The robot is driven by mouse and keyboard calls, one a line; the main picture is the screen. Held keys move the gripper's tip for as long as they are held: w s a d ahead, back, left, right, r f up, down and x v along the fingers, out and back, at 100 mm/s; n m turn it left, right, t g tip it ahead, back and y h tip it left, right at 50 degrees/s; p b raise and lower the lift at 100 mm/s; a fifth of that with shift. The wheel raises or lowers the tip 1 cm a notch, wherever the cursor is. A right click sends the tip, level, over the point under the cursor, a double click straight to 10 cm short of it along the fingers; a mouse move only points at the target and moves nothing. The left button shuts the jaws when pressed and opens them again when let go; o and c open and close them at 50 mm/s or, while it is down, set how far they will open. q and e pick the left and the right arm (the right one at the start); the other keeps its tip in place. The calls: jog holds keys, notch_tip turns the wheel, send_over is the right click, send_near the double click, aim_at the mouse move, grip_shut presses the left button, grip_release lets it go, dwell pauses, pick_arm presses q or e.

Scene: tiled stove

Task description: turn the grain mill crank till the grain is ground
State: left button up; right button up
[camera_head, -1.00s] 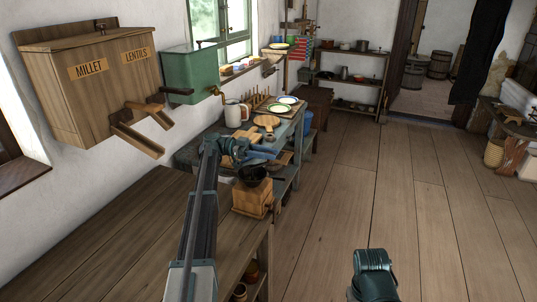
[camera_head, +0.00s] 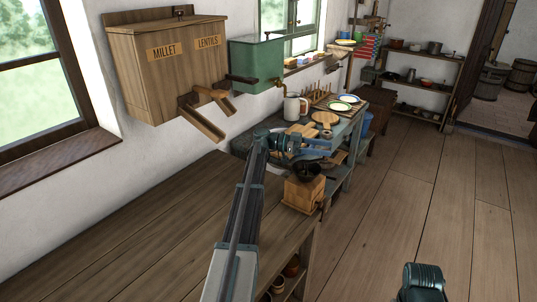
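The grain mill (camera_head: 303,194) is a wooden box with a dark bowl-shaped hopper (camera_head: 307,170) on top. It stands upright at the right end of the wooden counter. My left gripper (camera_head: 318,147) has blue fingers and reaches in just above and behind the hopper. I cannot tell whether it touches the mill or whether its fingers hold anything. The crank cannot be made out; the arm and gripper may hide it. No grain can be seen in the hopper. Of my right arm only a dark teal link (camera_head: 424,283) shows at the bottom right; its gripper is out of view.
A wooden bin (camera_head: 165,70) marked MILLET and LENTILS hangs on the wall, with chutes below. A green tank (camera_head: 257,62) hangs beside it. A white jug (camera_head: 292,107), plates (camera_head: 341,105) and boards stand behind the mill. The near counter (camera_head: 130,220) is bare; the floor at right is clear.

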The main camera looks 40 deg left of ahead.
pick_arm(q)
jog(key=s+a+n+t+y, duration=0.1)
jog(key=a+n+t+y, duration=0.6)
jog(key=n+t+y, duration=0.65)
jog(key=s+g+y, duration=0.2)
jog(key=s+y, duration=0.1)
jog(key=s, duration=1)
jog(key=s+a+r+g+p, duration=0.1)
jog(key=s+a+r+p, duration=0.1)
jog(key=s+a+p, duration=0.2)
jog(key=shift+s+a+p, duration=0.25)
jog(key=shift+a+p, duration=0.25)
jog(key=shift+a, duration=0.75)
